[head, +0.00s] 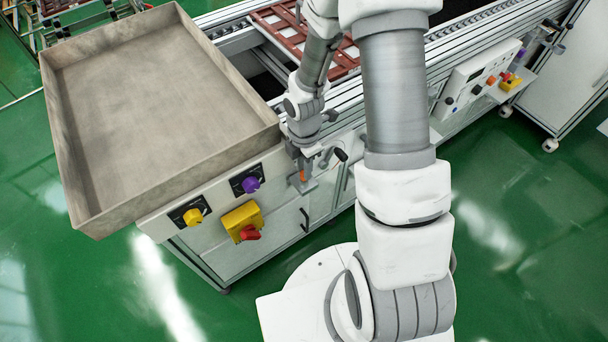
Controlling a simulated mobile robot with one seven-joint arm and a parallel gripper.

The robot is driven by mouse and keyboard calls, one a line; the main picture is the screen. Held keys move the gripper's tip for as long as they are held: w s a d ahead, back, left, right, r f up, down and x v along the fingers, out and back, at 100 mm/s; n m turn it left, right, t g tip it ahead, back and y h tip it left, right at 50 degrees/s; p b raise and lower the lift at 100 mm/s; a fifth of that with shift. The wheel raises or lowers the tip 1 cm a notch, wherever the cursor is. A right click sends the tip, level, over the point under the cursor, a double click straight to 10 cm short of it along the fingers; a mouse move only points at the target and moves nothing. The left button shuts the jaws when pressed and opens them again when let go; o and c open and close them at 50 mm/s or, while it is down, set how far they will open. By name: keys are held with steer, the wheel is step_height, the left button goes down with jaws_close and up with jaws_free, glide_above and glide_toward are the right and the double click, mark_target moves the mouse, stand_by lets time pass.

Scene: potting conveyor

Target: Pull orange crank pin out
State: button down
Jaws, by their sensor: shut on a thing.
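The orange crank pin (302,176) shows as a small orange piece at the right end of the front panel, beside a grey bracket. My gripper (303,163) is directly above it, pointing down, and is shut on it; the fingers are small and partly hidden by the wrist. A crank handle with a dark grip (340,154) sticks out just to the right of my gripper. Whether the pin is still seated in its hole cannot be told from this view.
A large grey tray (75,190) stands at the left. The panel has a yellow knob (193,217), a purple knob (250,184) and a red switch on a yellow box (240,219). The conveyor (470,48) runs behind my arm. Green floor is clear in front.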

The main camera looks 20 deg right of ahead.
steer(key=shift+r+p, duration=1.5)
steer(key=shift+r, duration=0.25)
steer(key=shift+r, duration=0.2)
steer(key=shift+r+p, duration=1.3)
steer(key=shift+p, duration=0.15)
steer(key=shift+r, duration=0.2)
step_height(320, 180, up, 7)
steer(key=p, duration=0.6)
steer(key=shift+f, duration=0.2)
